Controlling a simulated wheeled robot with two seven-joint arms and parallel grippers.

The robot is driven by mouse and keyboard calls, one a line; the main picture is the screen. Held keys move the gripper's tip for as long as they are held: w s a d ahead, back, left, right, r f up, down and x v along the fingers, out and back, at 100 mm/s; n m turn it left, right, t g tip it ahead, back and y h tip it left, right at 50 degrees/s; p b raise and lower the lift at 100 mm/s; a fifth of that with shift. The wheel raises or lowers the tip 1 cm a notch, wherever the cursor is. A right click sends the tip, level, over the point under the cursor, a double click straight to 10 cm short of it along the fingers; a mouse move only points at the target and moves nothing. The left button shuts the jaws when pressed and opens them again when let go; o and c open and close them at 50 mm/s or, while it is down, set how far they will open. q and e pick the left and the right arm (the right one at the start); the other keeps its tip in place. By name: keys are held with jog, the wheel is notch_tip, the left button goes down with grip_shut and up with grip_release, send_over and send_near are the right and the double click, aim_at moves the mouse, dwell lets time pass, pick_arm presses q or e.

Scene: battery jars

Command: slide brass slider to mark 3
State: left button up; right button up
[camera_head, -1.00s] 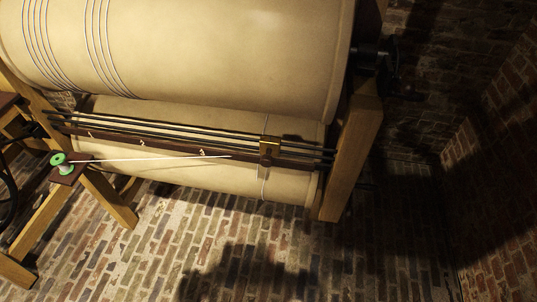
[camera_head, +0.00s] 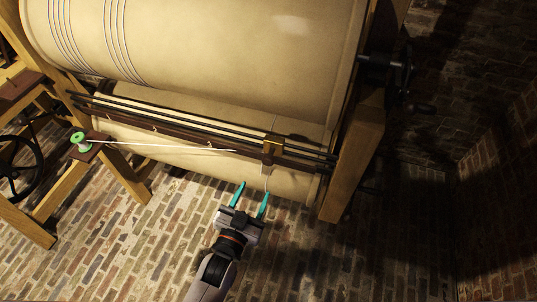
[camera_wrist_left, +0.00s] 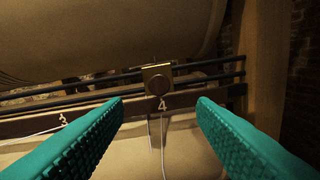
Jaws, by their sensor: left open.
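The brass slider (camera_head: 272,145) sits on the dark rails toward their right end; a thread hangs down from it. In the left wrist view the brass slider (camera_wrist_left: 157,78) stands directly above the numeral 4 (camera_wrist_left: 162,104). The mark 3 (camera_wrist_left: 63,119) is on the same dark wooden bar, to the left of the slider. My left gripper (camera_head: 254,193) is open and empty, below and in front of the slider, apart from it. Its teal fingers (camera_wrist_left: 160,125) frame the slider and the 4 in the wrist view. My right gripper is not in view.
A wooden post (camera_head: 354,150) stands right of the rails. A green spool (camera_head: 79,139) sends a white thread toward the slider. Brick floor is open in front.

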aim_at(267, 163)
pick_arm(q)
jog(key=x, duration=1)
jog(key=shift+w+r+p, duration=0.1)
jog(key=shift+w+p, duration=0.2)
jog(key=shift+w, duration=0.1)
jog(key=shift+w+d, duration=0.25)
jog(key=shift+w, duration=0.3)
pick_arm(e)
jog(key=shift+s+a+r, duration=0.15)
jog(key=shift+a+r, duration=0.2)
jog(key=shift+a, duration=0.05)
pick_arm(q)
grip_shut()
jog(key=w+a, duration=0.2)
jog(key=a, duration=0.4)
jog(key=w+a, duration=0.2)
jog(key=a, duration=0.4)
jog(key=w+a, duration=0.2)
jog(key=a, duration=0.5)
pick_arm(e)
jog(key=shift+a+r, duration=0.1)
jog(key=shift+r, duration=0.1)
